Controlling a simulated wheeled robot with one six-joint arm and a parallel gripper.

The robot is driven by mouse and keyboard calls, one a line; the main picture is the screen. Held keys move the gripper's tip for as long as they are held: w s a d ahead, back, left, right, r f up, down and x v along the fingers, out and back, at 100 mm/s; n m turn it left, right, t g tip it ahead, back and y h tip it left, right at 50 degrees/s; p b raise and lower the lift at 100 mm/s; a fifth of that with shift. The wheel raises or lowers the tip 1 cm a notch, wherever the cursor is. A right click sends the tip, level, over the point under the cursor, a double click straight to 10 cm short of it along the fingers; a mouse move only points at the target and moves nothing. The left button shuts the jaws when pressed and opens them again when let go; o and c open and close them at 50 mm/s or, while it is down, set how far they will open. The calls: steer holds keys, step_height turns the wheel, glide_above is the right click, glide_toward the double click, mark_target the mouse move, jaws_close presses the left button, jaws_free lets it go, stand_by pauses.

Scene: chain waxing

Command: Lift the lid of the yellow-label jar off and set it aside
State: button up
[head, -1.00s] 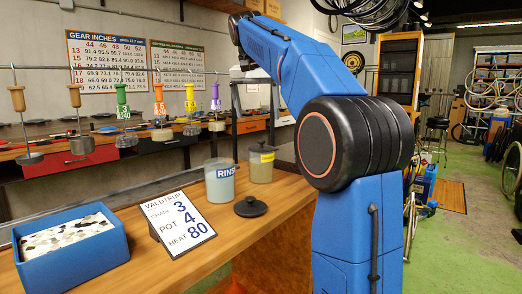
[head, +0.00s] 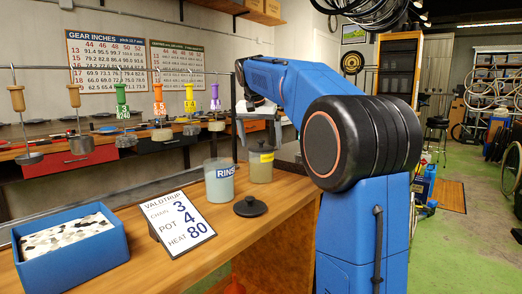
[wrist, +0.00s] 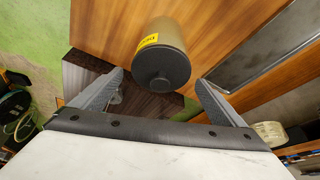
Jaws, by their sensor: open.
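The yellow-label jar (head: 261,172) stands on the wooden bench, right of and behind the RINSE jar. Its dark round lid (wrist: 161,72) with a small knob is on it and faces the wrist camera; its yellow label (wrist: 147,41) shows on the side. My gripper (wrist: 160,78) is open and empty, with one finger on each side of the lid in the picture and apart from it. In the head view my gripper (head: 257,118) is above the jar, partly hidden by my arm.
The open RINSE jar (head: 219,184) stands close on the left. A loose black lid (head: 250,206) lies on the bench in front, beside the sign (head: 182,222). A blue tray (head: 72,265) is at the left. Tools hang from a rail behind.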

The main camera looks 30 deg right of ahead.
steer(key=shift+d+f, duration=0.1)
steer(key=shift+f, duration=0.15)
steer(key=shift+c, duration=0.6)
steer(key=c, duration=0.9)
steer(key=shift+c, duration=0.2)
